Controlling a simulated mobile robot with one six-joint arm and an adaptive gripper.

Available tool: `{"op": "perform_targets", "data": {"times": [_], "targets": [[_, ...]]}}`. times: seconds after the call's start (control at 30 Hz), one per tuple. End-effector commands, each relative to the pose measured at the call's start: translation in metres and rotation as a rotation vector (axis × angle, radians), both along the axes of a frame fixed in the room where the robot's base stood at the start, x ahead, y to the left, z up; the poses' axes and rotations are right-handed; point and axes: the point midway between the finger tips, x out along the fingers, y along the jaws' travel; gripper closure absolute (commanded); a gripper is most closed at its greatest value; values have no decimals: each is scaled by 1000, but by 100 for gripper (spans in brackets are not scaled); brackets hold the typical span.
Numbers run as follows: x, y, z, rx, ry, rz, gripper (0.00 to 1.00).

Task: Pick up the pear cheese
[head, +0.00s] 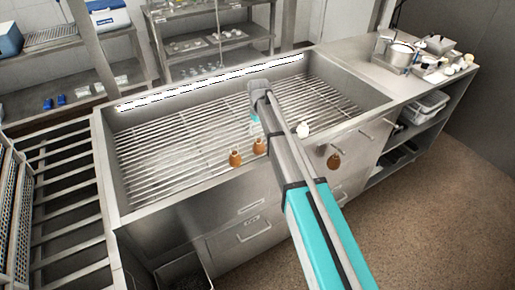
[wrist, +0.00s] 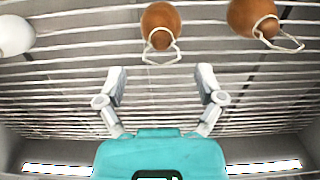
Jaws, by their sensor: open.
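Two brown pear-shaped cheeses with pale string loops sit at the near side of the slatted steel basin: one left (head: 235,159) and one closer to my arm (head: 259,147). In the wrist view, one pear cheese (wrist: 160,24) is at top centre, ahead of the gap between my fingers, and the other (wrist: 250,17) is at top right. A similar brown one (head: 333,161) shows right of my arm, against the cabinet front; its support is unclear. My gripper (wrist: 160,82) is open and empty, apart from the cheeses. In the head view my arm partly hides it (head: 254,122).
A white rounded object (head: 303,130) sits right of my arm, also at left in the wrist view (wrist: 15,35). The basin's raised steel rim (head: 190,204) surrounds the slats. A counter with pots (head: 398,55) stands at right. Most slats are bare.

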Motion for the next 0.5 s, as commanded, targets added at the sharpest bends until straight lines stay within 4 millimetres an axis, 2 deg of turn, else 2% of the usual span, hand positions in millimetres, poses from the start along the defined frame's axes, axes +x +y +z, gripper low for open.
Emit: {"op": "perform_targets", "data": {"times": [0.5], "targets": [[-3,1,-33,0,0,1,13]]}}
